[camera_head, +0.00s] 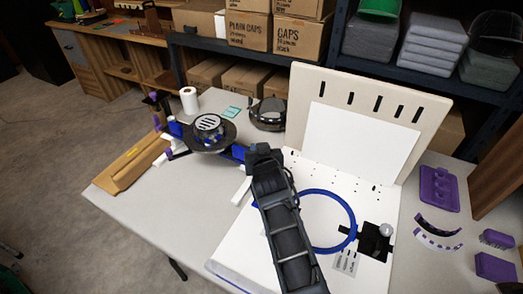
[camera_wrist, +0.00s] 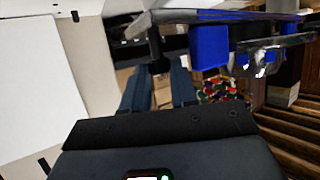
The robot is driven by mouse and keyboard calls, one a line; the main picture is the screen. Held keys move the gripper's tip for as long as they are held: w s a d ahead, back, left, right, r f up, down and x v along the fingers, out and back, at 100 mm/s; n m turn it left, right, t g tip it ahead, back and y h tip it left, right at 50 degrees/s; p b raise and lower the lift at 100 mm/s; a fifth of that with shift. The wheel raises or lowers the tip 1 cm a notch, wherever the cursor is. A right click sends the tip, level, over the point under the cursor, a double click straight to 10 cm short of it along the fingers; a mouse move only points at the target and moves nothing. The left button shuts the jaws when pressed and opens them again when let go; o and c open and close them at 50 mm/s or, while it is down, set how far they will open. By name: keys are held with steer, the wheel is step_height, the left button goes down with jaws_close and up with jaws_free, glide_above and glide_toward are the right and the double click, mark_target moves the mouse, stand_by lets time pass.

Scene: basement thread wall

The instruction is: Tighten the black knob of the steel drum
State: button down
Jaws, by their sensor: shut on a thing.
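The steel drum (camera_head: 229,139) is a round metal-rimmed piece with a slotted light disc on top, mounted on blue supports at the middle of the table. In the wrist view its shiny rim (camera_wrist: 215,16) runs across the top. The black knob (camera_wrist: 156,52) hangs below the rim, between the tips of my gripper (camera_wrist: 158,70). The dark fingers are shut on it. In the head view my gripper (camera_head: 260,152) is beside the drum's right side, and the knob cannot be made out there.
A blue hoop (camera_head: 350,215) lies on a white board right of my arm, with an upright slotted panel (camera_head: 372,102) behind. A dark round item (camera_head: 268,116) and a paper roll (camera_head: 189,101) stand behind the drum. Purple pieces (camera_head: 439,189) lie right. The front left tabletop is clear.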

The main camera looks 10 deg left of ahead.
steer(key=b, duration=0.1)
steer(key=m+h+b, duration=0.1)
steer(key=b, duration=0.1)
steer(key=shift+a+f, duration=0.2)
steer(key=shift+f, duration=0.1)
steer(key=shift+h+b, duration=0.3)
steer(key=shift+b, duration=0.05)
steer(key=shift+r+m+h+b, duration=0.3)
steer(key=shift+m+b, duration=0.2)
steer(key=shift+b, duration=0.3)
steer(key=shift+a, duration=0.1)
steer(key=c, duration=0.9)
jaws_free()
steer(key=shift+r+p, duration=0.2)
steer(key=shift+p, duration=0.8)
steer(key=shift+n+p, duration=0.3)
steer(key=shift+p, duration=0.25)
